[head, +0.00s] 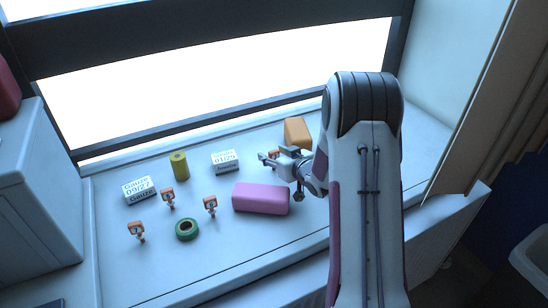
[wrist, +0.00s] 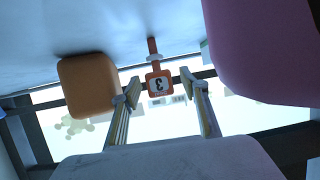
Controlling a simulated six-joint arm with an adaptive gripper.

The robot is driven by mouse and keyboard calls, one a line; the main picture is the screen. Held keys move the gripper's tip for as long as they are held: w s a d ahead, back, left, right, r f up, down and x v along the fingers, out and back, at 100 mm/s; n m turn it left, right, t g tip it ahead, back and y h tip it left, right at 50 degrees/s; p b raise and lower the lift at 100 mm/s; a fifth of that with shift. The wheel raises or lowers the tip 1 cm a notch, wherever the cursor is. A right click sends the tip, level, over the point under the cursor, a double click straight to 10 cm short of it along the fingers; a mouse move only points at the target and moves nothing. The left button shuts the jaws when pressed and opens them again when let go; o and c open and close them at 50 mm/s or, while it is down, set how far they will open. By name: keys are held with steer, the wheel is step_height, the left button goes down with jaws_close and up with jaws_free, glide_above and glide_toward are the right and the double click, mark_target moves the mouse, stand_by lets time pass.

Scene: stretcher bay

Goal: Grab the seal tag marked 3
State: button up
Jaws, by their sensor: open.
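The seal tag marked 3 (wrist: 159,84) is a small orange tag with a white face; its number appears upside down in the wrist view. My gripper (wrist: 161,92) is open, with one finger to each side of the tag in that view and a gap on both sides. How deep the tag lies between the fingers is hard to tell. In the head view my gripper (head: 281,174) is at the right part of the counter, and an orange tag (head: 273,153) shows partly behind it, its number unreadable there.
A pink block (head: 261,198) lies close to my gripper, and an orange block (head: 297,132) stands behind it. Other orange tags (head: 210,204), a green ring (head: 187,229), a yellow cylinder (head: 179,166) and white labelled boxes (head: 225,162) stand left on the counter (head: 240,255). Its front is clear.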

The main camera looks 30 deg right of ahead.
steer(key=c, duration=0.9)
steer(key=shift+r, duration=0.15)
steer(key=shift+r, duration=4.85)
